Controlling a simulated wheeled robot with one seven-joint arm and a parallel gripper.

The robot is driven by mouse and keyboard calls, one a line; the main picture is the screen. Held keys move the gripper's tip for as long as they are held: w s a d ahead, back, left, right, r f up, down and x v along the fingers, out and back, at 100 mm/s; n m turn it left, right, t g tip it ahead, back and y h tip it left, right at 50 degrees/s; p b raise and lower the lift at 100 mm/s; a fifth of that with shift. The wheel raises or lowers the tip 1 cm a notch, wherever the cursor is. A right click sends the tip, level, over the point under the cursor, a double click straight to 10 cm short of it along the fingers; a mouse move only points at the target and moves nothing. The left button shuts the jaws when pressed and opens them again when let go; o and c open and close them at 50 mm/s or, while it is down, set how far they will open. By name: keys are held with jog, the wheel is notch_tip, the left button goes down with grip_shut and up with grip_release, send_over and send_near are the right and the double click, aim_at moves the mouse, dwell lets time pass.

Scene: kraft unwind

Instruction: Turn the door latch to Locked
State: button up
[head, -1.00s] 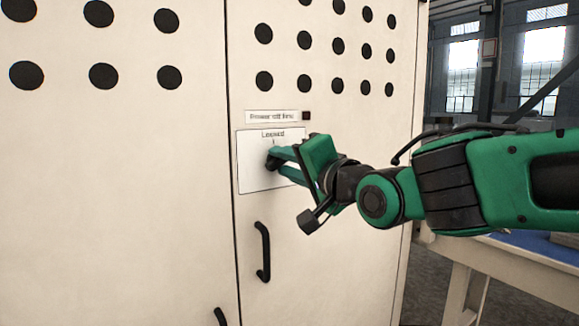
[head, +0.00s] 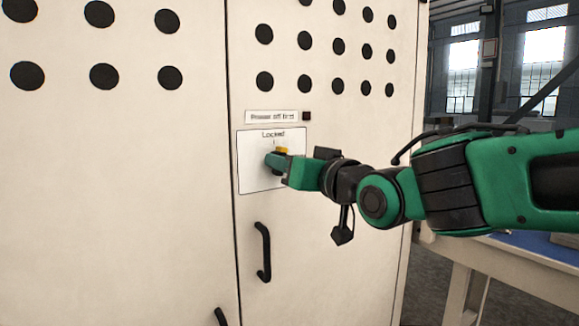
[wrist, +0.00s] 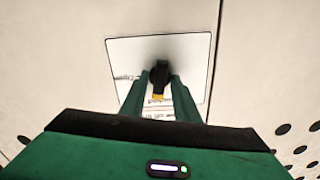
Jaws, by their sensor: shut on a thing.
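The door latch (head: 281,149) is a dark knob with a yellow tip on a white plate (head: 256,180). Its yellow tip is at the top, just under the mark below the word "Locked" (head: 273,134). My gripper (head: 275,160) reaches in from the right and is shut on the latch, hiding most of it in the head view. In the wrist view the black knob of the latch (wrist: 159,76) stands between the two green fingers of my gripper (wrist: 158,88), with its yellow end towards the palm.
The latch plate is on a pale cabinet door (head: 330,250) with black round holes above. A "Power off first" label (head: 272,116) with a small dark square sits over the plate. A black door handle (head: 263,252) is below. A blue-topped table (head: 520,243) stands at right.

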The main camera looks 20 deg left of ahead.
jog(key=shift+f+n, duration=0.4)
jog(key=shift+n, duration=0.7)
jog(key=shift+w+d, duration=0.1)
jog(key=o, duration=0.7)
jog(key=shift+r, duration=0.1)
jog(key=shift+r, duration=0.1)
jog(key=v, duration=1)
jog(key=shift+s+d, duration=0.25)
